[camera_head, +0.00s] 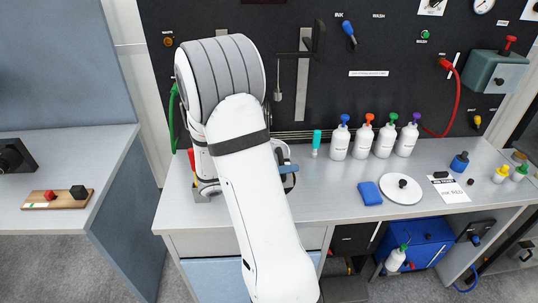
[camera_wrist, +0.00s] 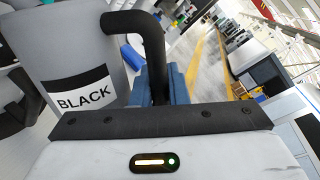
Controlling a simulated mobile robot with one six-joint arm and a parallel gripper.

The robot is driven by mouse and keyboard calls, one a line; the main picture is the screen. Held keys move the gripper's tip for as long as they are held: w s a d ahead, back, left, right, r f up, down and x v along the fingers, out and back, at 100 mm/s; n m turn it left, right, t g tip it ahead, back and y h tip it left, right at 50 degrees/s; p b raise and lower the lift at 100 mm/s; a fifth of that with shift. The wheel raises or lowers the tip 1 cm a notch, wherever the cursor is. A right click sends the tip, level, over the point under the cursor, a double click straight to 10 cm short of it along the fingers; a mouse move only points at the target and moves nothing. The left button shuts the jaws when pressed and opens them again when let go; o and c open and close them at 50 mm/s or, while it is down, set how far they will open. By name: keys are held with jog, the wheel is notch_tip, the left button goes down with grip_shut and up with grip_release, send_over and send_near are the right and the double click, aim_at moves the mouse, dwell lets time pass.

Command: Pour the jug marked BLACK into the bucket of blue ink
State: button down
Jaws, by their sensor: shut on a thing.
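The jug marked BLACK (camera_wrist: 72,50) is a grey vessel with a black-and-white label in the wrist view. My gripper (camera_wrist: 158,82) has its blue fingers shut on the jug's black curved handle (camera_wrist: 150,30). The jug appears tilted in that view, but its true lean is hard to tell. In the head view my white arm covers most of the gripper and the jug. I cannot make out a bucket of blue ink in either view.
Several white bottles with coloured caps (camera_head: 363,141) stand at the bench's back. A blue block (camera_head: 370,193), a round white lid (camera_head: 400,188) and a card (camera_head: 449,189) lie on the bench. A blue bin (camera_head: 420,240) is below. A side table (camera_head: 60,150) is at left.

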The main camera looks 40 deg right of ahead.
jog(key=shift+w+d+r+n+p, duration=0.1)
jog(key=shift+w+r+n+p, duration=0.1)
jog(key=shift+r+n+p, duration=0.4)
dwell(1.3)
jog(key=shift+f+p, duration=0.1)
jog(key=shift+p, duration=0.3)
jog(key=shift+w+d, duration=0.1)
jog(key=shift+w+r+n+p, duration=0.2)
jog(key=shift+r+n+p, duration=0.3)
jog(key=shift+p, duration=0.3)
dwell(0.6)
jog(key=shift+f+b, duration=0.2)
jog(key=shift+b, duration=0.15)
jog(key=s+a+f+m+h+b, duration=0.1)
jog(key=f+m+b, duration=0.4)
jog(key=b, duration=0.6)
jog(key=s+a+f+m+h+b, duration=0.1)
jog(key=s+f+m+b, duration=0.3)
jog(key=f+b, duration=0.5)
jog(key=m+b, duration=0.2)
jog(key=b, duration=0.1)
jog(key=shift+f, duration=0.4)
